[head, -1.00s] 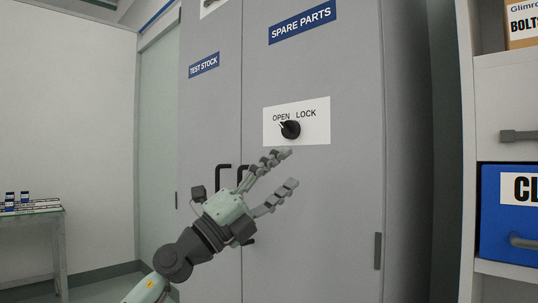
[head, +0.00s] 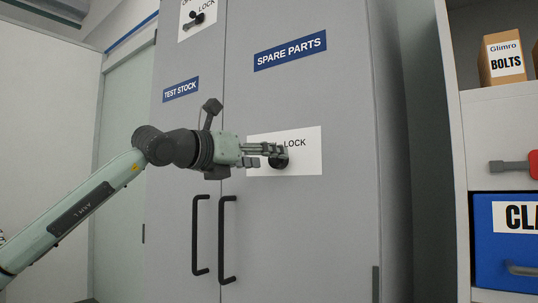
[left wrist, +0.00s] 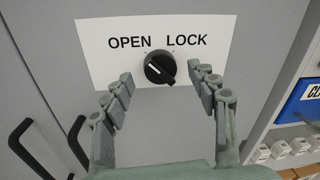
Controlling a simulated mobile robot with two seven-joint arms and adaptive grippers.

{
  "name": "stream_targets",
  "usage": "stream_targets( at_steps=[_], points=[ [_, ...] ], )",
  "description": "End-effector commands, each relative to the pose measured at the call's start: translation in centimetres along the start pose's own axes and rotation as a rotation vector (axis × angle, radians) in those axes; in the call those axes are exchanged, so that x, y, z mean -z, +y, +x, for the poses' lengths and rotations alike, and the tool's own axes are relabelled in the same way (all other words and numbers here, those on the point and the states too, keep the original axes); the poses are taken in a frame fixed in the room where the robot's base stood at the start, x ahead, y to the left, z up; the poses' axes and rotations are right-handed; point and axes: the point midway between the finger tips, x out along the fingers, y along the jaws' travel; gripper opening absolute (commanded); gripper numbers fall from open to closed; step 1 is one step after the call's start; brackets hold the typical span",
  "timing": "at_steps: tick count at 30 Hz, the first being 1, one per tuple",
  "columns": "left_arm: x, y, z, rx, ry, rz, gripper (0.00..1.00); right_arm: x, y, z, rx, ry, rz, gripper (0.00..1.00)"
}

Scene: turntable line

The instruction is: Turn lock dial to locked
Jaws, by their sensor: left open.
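The lock dial (head: 281,158) is a round black knob on a white plate (head: 310,163) marked OPEN and LOCK, on the SPARE PARTS door. In the left wrist view the dial (left wrist: 160,67) shows its white mark slanting to the upper left, toward OPEN. My left gripper (head: 276,150) comes from the left in front of the plate, hiding the word OPEN in the head view. In the left wrist view its open fingers stand left and right of the dial, with gaps showing on both sides. My right gripper is not in view.
Two black door handles (head: 228,240) hang below my left arm. A second dial (head: 198,18) is on the TEST STOCK door. At the right, a shelf holds a BOLTS box (head: 502,60) and a blue bin (head: 500,265).

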Motion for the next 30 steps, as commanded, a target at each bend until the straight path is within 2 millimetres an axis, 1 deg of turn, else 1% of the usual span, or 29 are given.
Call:
stream_targets(
  at_steps=[1,3,6,14,26,30],
  points=[
    [-0.1,-0.1,0.7,0.0,0.001,0.0,0.58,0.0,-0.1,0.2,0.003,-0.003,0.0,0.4],
    [-0.1,-0.1,1.3,0.001,-0.001,0.0,0.58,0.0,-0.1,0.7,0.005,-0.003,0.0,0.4],
    [-0.1,0.0,1.8,0.0,-0.001,0.001,0.58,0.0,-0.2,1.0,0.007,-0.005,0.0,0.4],
    [0.0,0.0,1.9,0.001,-0.001,0.001,0.58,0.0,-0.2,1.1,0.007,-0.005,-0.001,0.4],
    [0.0,0.0,1.9,0.001,-0.001,0.0,0.09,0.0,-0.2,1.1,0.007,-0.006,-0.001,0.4],
    [0.0,0.0,1.9,0.001,-0.001,0.004,0.08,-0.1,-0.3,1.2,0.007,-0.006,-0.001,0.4]
  ],
)
